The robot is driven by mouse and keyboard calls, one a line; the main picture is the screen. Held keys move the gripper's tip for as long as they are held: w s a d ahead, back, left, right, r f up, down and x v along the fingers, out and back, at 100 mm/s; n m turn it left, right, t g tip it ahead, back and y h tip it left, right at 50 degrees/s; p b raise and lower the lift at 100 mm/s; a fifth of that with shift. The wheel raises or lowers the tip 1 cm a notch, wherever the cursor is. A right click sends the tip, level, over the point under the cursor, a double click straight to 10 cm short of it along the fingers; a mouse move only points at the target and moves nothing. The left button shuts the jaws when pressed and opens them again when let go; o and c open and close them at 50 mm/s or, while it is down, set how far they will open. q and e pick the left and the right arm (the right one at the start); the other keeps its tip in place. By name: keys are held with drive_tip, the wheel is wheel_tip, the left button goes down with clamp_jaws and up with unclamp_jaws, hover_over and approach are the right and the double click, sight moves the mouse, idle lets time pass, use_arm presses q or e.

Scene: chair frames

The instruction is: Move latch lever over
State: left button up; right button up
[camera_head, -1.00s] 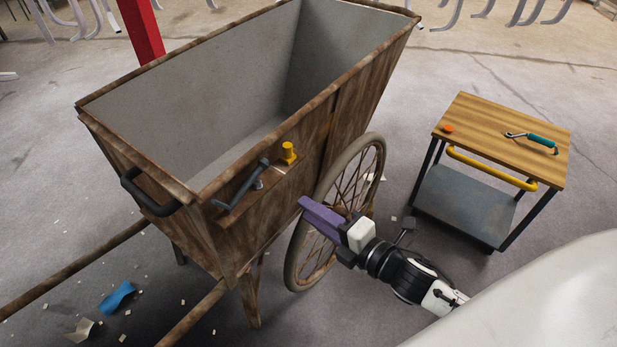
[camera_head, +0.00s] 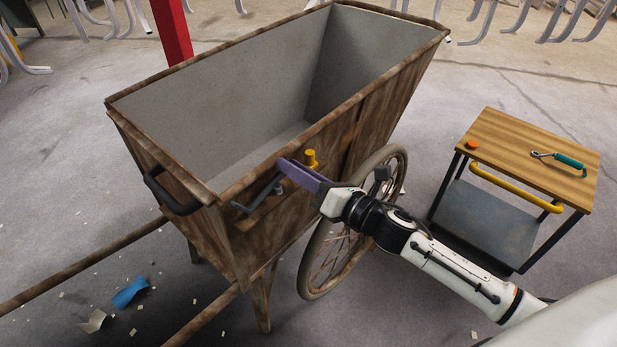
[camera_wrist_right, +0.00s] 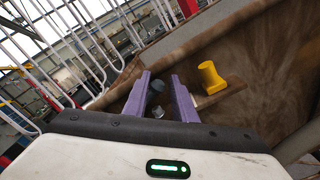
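The dark grey latch lever (camera_head: 258,196) is mounted on the side of the wooden cart (camera_head: 235,240), slanting down to the left from its pivot. A yellow peg (camera_head: 310,159) stands just right of the lever. My right gripper (camera_head: 284,164) has purple fingers and is in front of the lever's upper end, hiding part of it. In the right wrist view the two fingers (camera_wrist_right: 158,95) are apart, with part of the lever (camera_wrist_right: 157,88) showing in the gap beyond them. The yellow peg (camera_wrist_right: 211,77) is right of the fingers there. Contact cannot be told. My left gripper is not in view.
A spoked wheel (camera_head: 340,250) is below my right arm. A small wooden-topped trolley (camera_head: 505,140) with a yellow handle, a teal-handled tool (camera_head: 568,161) and an orange disc (camera_head: 472,145) stands at the right. Blue and pale scraps lie on the floor at lower left.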

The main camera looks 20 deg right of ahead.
drive_tip(key=shift+s+d+f, duration=0.1)
drive_tip(key=c, duration=0.3)
drive_tip(key=shift+c, duration=0.2)
drive_tip(key=r+p, duration=0.1)
drive_tip(key=a+r+p, duration=0.1)
drive_tip(key=shift+s+a+r+p, duration=0.15)
drive_tip(key=shift+s+r+p, duration=0.2)
drive_tip(key=shift+r+p, duration=0.05)
drive_tip(key=shift+s+a+r, duration=0.15)
drive_tip(key=shift+a+r, duration=0.1)
drive_tip(key=shift+r, duration=0.05)
drive_tip(key=shift+s+a+r+p, duration=0.25)
drive_tip(key=shift+a+r+p, duration=0.3)
drive_tip(key=shift+p, duration=0.2)
drive_tip(key=shift+s+a+r+p, duration=0.2)
drive_tip(key=shift+a+r+p, duration=0.25)
drive_tip(key=shift+r+p, duration=0.25)
drive_tip(key=shift+s+a+r, duration=0.1)
drive_tip(key=shift+a, duration=0.15)
